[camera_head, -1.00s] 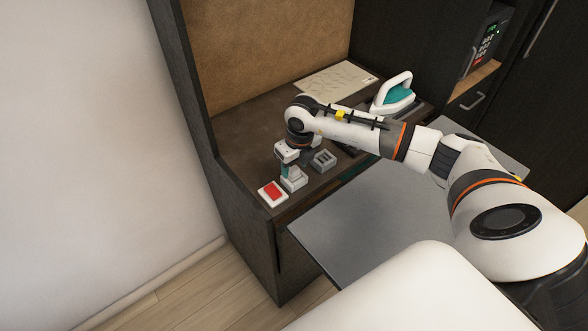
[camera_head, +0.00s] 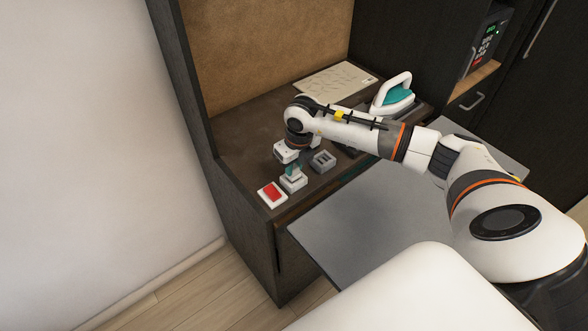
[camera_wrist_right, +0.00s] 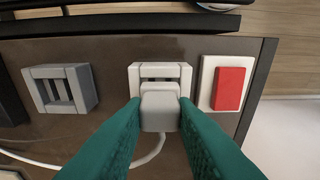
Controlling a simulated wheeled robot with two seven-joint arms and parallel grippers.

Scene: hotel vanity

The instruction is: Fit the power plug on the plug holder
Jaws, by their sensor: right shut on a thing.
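The power plug (camera_wrist_right: 159,107) is a light grey block with a pale cord in the right wrist view. My right gripper (camera_wrist_right: 159,115), with teal fingers, is shut on it. The plug overlaps the near part of a white plug holder (camera_wrist_right: 158,68); I cannot tell whether it touches or sits in it. In the head view the right gripper (camera_head: 293,170) points down over the white holder (camera_head: 293,184), and its fingers hide the plug. My left gripper is not in view.
A red button on a white base (camera_head: 271,193) stands beside the white holder, near the desk's edge. A grey slotted block (camera_head: 322,160) is on the other side.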

